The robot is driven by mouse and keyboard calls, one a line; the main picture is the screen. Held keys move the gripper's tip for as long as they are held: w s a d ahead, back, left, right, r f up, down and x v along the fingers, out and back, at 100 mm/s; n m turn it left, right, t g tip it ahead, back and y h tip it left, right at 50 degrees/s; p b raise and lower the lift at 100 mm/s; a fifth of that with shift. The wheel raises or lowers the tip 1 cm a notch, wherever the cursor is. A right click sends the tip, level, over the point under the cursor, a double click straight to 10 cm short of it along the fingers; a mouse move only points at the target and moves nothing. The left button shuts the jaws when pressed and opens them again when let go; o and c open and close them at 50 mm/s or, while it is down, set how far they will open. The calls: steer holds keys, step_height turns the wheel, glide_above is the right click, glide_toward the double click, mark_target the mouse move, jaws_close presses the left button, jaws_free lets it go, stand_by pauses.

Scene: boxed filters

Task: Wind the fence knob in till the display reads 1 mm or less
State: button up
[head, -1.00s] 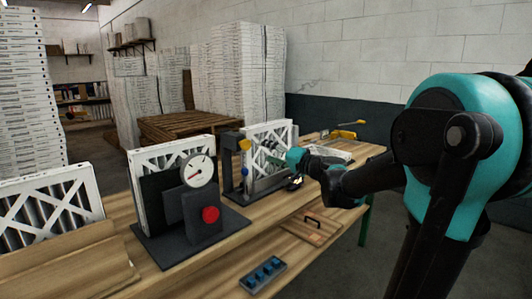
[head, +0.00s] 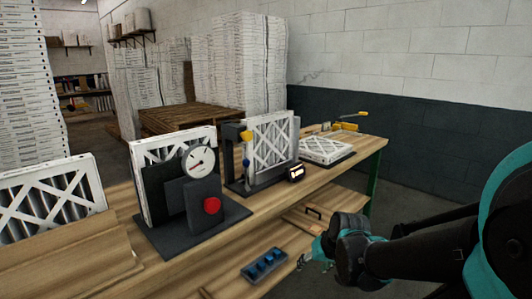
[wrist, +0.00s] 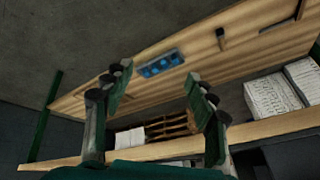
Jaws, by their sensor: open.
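The second fixture (head: 262,180) is a dark frame holding a white-framed filter (head: 271,143) upright. I cannot tell for sure which is the fence knob. My gripper (head: 308,258) is in front of the bench, to the right of the blue tray and well apart from the fixture. In the wrist view my gripper (wrist: 158,72) is open, with nothing between its fingers.
Left of it stands a fixture with a round dial (head: 200,160) and a red button (head: 212,205). A blue tray (head: 264,266) lies near the bench's front. A filter (head: 325,149) lies flat at the right, by a yellow-handled tool (head: 345,126). Another filter (head: 50,200) stands at left.

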steer(key=s+d+f+h, duration=0.2)
steer(key=s+d, duration=0.1)
steer(key=d, duration=0.1)
steer(key=shift+s+d+f+g, duration=0.3)
steer(key=shift+s+d, duration=0.05)
steer(key=shift+s, duration=0.05)
stand_by(0.4)
